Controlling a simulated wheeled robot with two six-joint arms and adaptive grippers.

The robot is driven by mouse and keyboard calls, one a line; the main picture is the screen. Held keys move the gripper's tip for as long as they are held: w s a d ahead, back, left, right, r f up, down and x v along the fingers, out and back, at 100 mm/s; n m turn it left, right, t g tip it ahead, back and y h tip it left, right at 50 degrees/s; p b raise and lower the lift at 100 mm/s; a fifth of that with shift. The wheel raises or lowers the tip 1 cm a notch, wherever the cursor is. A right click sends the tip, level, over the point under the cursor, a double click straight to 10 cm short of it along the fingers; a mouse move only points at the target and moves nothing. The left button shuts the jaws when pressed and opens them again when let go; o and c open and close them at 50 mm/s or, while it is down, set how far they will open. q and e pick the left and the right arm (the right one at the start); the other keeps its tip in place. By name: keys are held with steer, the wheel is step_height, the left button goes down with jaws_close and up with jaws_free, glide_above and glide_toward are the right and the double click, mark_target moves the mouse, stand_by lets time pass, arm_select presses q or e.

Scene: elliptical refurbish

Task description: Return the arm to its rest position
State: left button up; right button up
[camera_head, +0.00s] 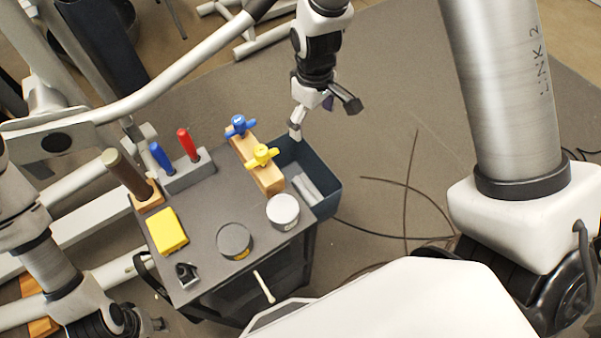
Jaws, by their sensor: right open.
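My right gripper (323,117) hangs from the top of the view with its two fingers spread apart and nothing between them. It is above and beyond the back right of the dark tool cart top (205,200), near the dark blue bin (328,185). I cannot tell its exact height over the bin. My left arm comes in at the lower left. Its end (140,324) is low beside the cart, and its fingers cannot be made out.
The cart holds a wooden block with a blue knob (239,126) and yellow knob (262,155), red (188,144) and blue (161,157) handles, a yellow block (167,231) and two round tins (283,211). A white elliptical machine frame (165,85) stands left. Cables lie on open floor right.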

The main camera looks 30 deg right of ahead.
steer(key=s+d+f+m+g, duration=0.1)
steer(key=s+f+m+g, duration=0.1)
steer(key=s+f, duration=1)
steer(key=s+d+f+m+g, duration=0.1)
steer(key=s+f+g, duration=0.1)
steer(key=s+f, duration=0.95)
steer(key=t, duration=0.1)
steer(key=w+r+m+t, duration=0.2)
steer(key=t, duration=0.1)
steer(key=shift+w+a+r, duration=0.15)
steer(key=shift+a+r, duration=0.05)
steer(key=shift+a, duration=0.05)
